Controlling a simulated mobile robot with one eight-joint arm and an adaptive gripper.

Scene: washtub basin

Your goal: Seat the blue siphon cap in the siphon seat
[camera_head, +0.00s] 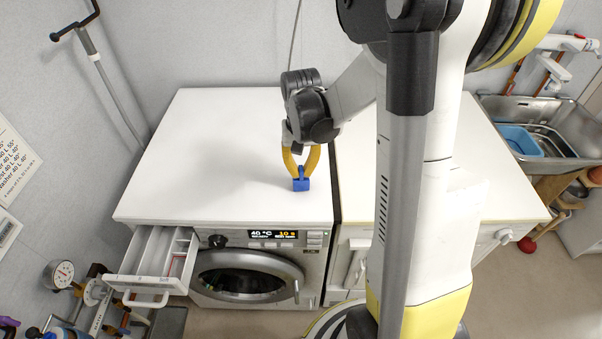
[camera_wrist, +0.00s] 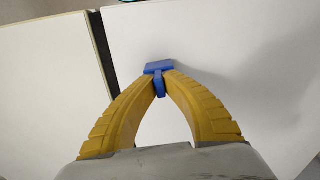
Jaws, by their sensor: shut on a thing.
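The blue siphon cap (camera_head: 301,184) is between the tips of my gripper (camera_head: 301,168), above the white top of the washing machine near its front right edge. In the wrist view the yellow fingers of my gripper (camera_wrist: 160,82) close on the upright tab of the blue siphon cap (camera_wrist: 159,68), with its wider block beyond the tips. The open detergent drawer (camera_head: 152,262) juts out at the machine's front left. It has white dividers and a bit of red inside. I cannot tell which part of it is the siphon seat.
The washing machine top (camera_head: 215,140) is bare around my gripper. A second white cabinet (camera_head: 480,165) stands to the right past a dark gap. A metal sink (camera_head: 560,115) with a blue tub is at the far right. Pipes and a gauge (camera_head: 60,273) are at lower left.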

